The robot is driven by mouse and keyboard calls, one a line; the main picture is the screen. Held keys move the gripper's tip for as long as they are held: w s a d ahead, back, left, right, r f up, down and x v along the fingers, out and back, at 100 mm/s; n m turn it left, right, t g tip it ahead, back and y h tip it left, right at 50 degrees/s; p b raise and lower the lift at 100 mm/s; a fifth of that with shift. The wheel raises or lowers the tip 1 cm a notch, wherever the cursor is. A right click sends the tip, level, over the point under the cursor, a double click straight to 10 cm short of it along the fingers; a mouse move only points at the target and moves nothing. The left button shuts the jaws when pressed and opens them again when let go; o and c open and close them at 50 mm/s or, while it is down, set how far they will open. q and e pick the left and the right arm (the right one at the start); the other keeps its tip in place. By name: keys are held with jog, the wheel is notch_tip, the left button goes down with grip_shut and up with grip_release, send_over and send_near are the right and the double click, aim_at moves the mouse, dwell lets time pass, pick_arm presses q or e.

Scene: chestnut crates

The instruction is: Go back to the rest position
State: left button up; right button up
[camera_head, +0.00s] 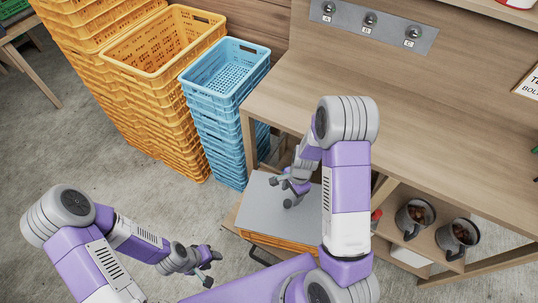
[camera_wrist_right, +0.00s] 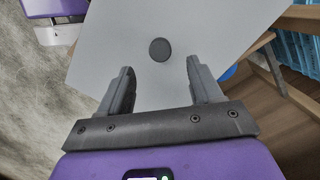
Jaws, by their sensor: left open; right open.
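My left gripper (camera_head: 208,265) is low at the bottom left in the head view, over the bare floor. It is open and empty. My right gripper (camera_head: 288,193) is over a grey board (camera_head: 252,208) beside the wooden workbench. In the right wrist view the right gripper (camera_wrist_right: 158,80) has its two fingers apart with nothing between them. The grey board (camera_wrist_right: 120,50) fills the space beyond the fingers, with a dark round spot (camera_wrist_right: 160,49) on it.
Stacked yellow crates (camera_head: 158,75) and blue crates (camera_head: 215,115) stand at the back left. The workbench (camera_head: 420,115) spans the right, with knobs on a metal strip (camera_head: 372,22). Two grey mugs (camera_head: 415,218) with brown contents sit on its lower shelf.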

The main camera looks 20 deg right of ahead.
jog(key=s+a+f+n, duration=0.1)
jog(key=s+a+n, duration=0.1)
jog(key=s+a+f+n, duration=0.3)
jog(key=s+a+n, duration=0.1)
jog(key=shift+a+f+n+y+p, duration=0.2)
jog(key=shift+f+n+y+p, duration=0.1)
jog(key=s+a+n, duration=0.1)
jog(key=a+n, duration=0.1)
jog(key=s+a+n+y, duration=0.1)
jog(key=s+a+n, duration=0.1)
jog(key=a, duration=0.1)
jog(key=s+a+n+t, duration=0.1)
jog(key=s+a+n, duration=0.1)
jog(key=shift+a+f+n+y, duration=0.2)
jog(key=shift+a+n+y, duration=0.2)
